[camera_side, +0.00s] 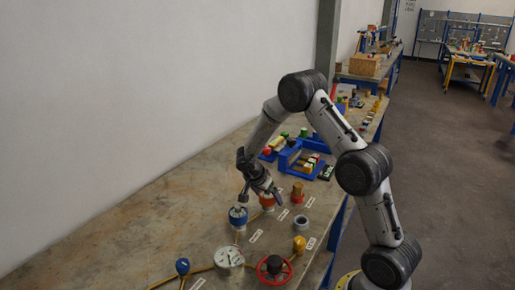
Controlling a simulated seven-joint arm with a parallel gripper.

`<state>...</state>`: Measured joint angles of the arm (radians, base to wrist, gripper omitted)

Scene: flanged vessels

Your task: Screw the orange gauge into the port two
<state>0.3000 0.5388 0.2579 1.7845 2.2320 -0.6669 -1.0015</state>
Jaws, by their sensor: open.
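An orange, round-bodied piece (267,202), which looks like the orange gauge, stands on the bench below my gripper. My gripper (261,198) is open and points down, with its fingers spread to the left and right of the orange piece in the picture. I cannot tell whether they touch it or how deep they reach around it. The label lettering is too small to read, so I cannot tell which fitting is port two.
Near the gripper are a blue-topped fitting (238,215), a white dial (229,258), a red handwheel (274,269), a yellow knob (299,243), a grey ring (301,222) and a red-brown cylinder (297,193). A blue rack (290,157) stands behind. The bench's left side is clear.

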